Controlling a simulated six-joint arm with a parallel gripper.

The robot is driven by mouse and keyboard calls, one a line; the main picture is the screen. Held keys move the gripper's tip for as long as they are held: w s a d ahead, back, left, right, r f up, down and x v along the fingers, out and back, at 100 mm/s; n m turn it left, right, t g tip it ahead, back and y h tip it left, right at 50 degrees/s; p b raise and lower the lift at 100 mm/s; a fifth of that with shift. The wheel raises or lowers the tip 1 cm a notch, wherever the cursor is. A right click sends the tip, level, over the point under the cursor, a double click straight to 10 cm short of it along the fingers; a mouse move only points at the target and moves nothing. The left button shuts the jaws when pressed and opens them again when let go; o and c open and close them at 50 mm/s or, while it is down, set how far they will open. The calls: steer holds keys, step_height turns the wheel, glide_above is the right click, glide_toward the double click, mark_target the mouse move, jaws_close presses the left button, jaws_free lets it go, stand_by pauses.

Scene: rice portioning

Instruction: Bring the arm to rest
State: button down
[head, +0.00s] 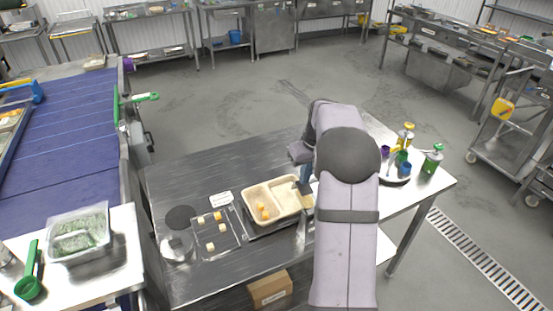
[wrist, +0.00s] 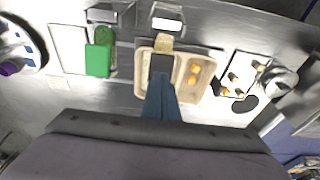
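My gripper (wrist: 161,66) shows in the wrist view as a dark tip on a blue-grey stem, over the two-compartment tray. Its fingers are not clear enough to tell open from shut. In the head view my arm hides much of this area; the blue-grey stem shows beside the tray's right end. The beige tray (head: 249,205) holds orange pieces (head: 262,210) in its left compartment in the head view; the other looks pale. A tan block (wrist: 164,42) lies at the tray's edge, beyond the tip in the wrist view.
A clear tray with yellowish cubes (head: 218,252) and a dark disc (head: 180,218) lie left of the beige tray. A green object (wrist: 99,58) lies beside it in the wrist view. Bottles (head: 432,160) stand at the table's right. A blue conveyor (head: 75,140) runs at the left.

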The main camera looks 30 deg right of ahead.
steer(key=s+a, duration=0.5)
steer(key=a, duration=0.5)
steer(key=s+a+f+g, duration=0.1)
steer(key=s+a, duration=0.5)
steer(key=s, duration=0.4)
steer(key=s+a+f+g, duration=0.1)
steer(key=s+a+f, duration=0.1)
steer(key=s+a, duration=0.5)
steer(key=s, duration=0.4)
steer(key=shift+a+f, duration=0.3)
step_height(320, 180, down, 20)
steer(key=b, duration=2)
steer(key=shift+f, duration=0.2)
